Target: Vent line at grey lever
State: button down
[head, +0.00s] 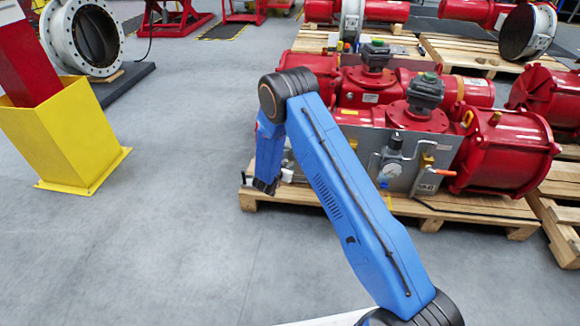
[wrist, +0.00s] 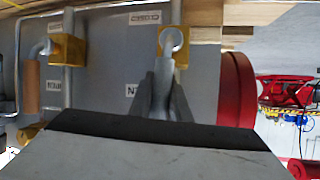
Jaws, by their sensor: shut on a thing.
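In the wrist view the grey lever (wrist: 161,92) hangs from a round pivot (wrist: 172,40) on a brass valve body (wrist: 181,58). It runs down the picture between the fingers of my gripper (wrist: 163,100), which is shut on it. A label reading CLOSED upside down (wrist: 143,18) is beside the pivot. A second label (wrist: 130,91) by the fingers is partly hidden. In the head view my blue arm hides the lever and the fingers.
A second valve with an orange handle (wrist: 31,85) is on the same grey panel (head: 405,177), beside a gauge (head: 391,172). Red actuators (head: 505,155) stand on wooden pallets (head: 470,207). The floor between is clear.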

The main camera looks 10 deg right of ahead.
jog(key=shift+w+a+n, duration=0.1)
jog(key=shift+a+n, duration=0.2)
jog(key=shift+h, duration=0.3)
jog(key=c, duration=1.7)
grip_release()
jog(key=shift+o, duration=0.2)
jog(key=v, duration=1.7)
jog(key=shift+r, duration=0.15)
jog(key=shift+a, duration=0.1)
